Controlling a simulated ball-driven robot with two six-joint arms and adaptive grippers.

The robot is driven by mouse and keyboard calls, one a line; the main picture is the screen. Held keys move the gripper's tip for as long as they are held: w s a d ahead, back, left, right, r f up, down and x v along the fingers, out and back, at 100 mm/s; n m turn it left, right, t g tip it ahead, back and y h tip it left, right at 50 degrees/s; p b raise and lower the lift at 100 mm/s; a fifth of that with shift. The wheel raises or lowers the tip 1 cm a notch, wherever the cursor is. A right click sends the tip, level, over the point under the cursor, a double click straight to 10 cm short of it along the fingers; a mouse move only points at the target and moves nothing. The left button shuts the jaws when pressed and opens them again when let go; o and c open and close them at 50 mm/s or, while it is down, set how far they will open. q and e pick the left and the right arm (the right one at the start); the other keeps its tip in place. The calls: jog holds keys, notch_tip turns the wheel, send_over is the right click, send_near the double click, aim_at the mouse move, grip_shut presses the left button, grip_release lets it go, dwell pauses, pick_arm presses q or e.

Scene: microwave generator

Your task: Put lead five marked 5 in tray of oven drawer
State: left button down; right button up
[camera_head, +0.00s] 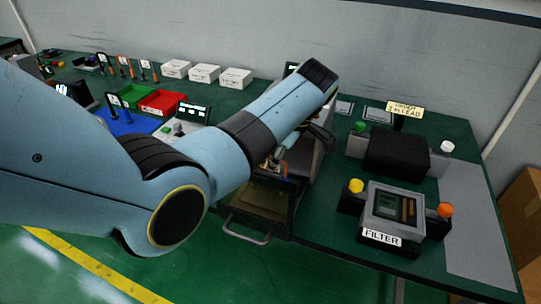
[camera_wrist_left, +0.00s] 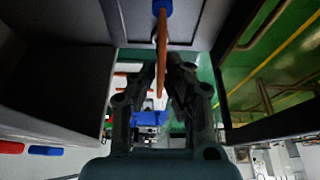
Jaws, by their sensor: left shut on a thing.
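My left gripper (camera_wrist_left: 165,82) is shut on a thin orange-brown lead (camera_wrist_left: 162,45) with a blue end (camera_wrist_left: 163,7). No number can be read on it. In the head view my left arm crosses the picture and hides most of the gripper (camera_head: 270,160), which is above the pulled-out oven drawer (camera_head: 262,199). The drawer handle (camera_head: 247,233) sticks out over the front edge of the table. In the wrist view the lead's blue end is close to a dark grey surface (camera_wrist_left: 190,22); I cannot tell whether they touch. My right gripper is not in view.
A filter unit (camera_head: 394,212) with yellow and orange knobs and a black block (camera_head: 397,152) stand to the right. Red (camera_head: 163,102) and green (camera_head: 131,95) trays, a blue mat (camera_head: 128,123) and white boxes (camera_head: 204,74) are at the left and back.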

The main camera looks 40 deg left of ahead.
pick_arm(q)
jog(key=c, duration=1.4)
grip_release()
jog(key=v, duration=1.2)
jog(key=shift+b, duration=0.4)
jog(key=shift+d, duration=0.1)
